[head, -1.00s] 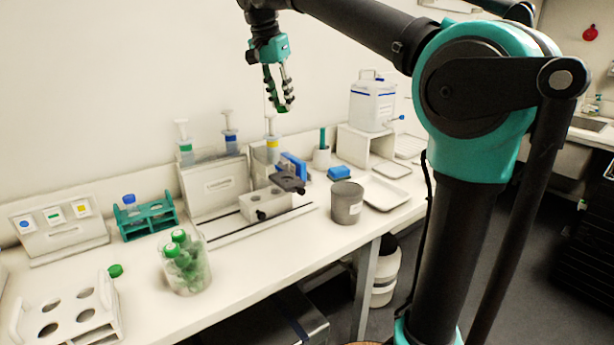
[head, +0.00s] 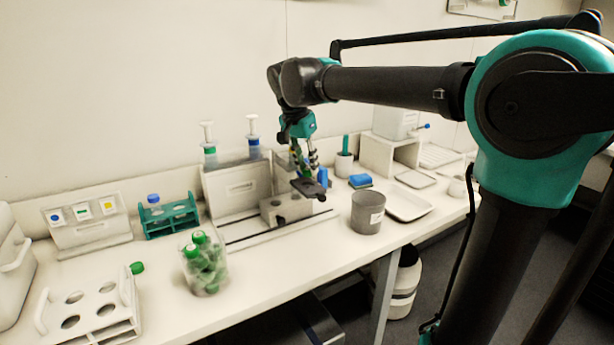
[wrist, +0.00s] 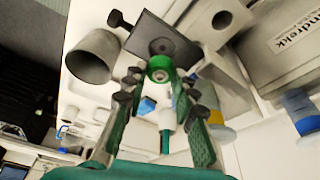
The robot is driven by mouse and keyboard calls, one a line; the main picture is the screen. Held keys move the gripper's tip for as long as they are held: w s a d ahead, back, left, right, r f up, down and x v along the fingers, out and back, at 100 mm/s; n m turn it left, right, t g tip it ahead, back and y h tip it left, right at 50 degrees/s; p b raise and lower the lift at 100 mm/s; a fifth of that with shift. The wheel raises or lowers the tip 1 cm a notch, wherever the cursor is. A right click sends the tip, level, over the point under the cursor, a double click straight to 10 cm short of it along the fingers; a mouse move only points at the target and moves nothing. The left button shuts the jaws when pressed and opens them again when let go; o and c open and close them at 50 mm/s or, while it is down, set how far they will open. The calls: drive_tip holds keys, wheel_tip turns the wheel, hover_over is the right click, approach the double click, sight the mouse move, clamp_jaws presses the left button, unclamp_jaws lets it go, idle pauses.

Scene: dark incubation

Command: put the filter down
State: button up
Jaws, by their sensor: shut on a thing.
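My gripper (head: 306,165) is over the stand with a dark plate, fingers pointing down. The wrist view shows the fingers (wrist: 163,85) closed around a small green ring-shaped piece with a pale centre, which I take to be the filter (wrist: 160,64). The filter appears in front of the dark plate (wrist: 178,38), near the plate's round hole; I cannot tell whether they touch. In the head view, the plate (head: 308,188) sits on a white block (head: 280,210), and the filter is not clearly visible behind the fingers.
A grey cup (head: 367,212) stands right of the stand, before a white tray (head: 406,204). Syringes (head: 253,140) stand upright in a white holder (head: 237,188) to the left. A beaker of green-capped tubes (head: 204,265) stands front left. The bench front is partly clear.

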sight(306, 170)
drive_tip(key=shift+f, duration=1.85)
drive_tip(key=shift+f, duration=0.15)
drive_tip(key=o, duration=0.7)
drive_tip(key=v, duration=1.2)
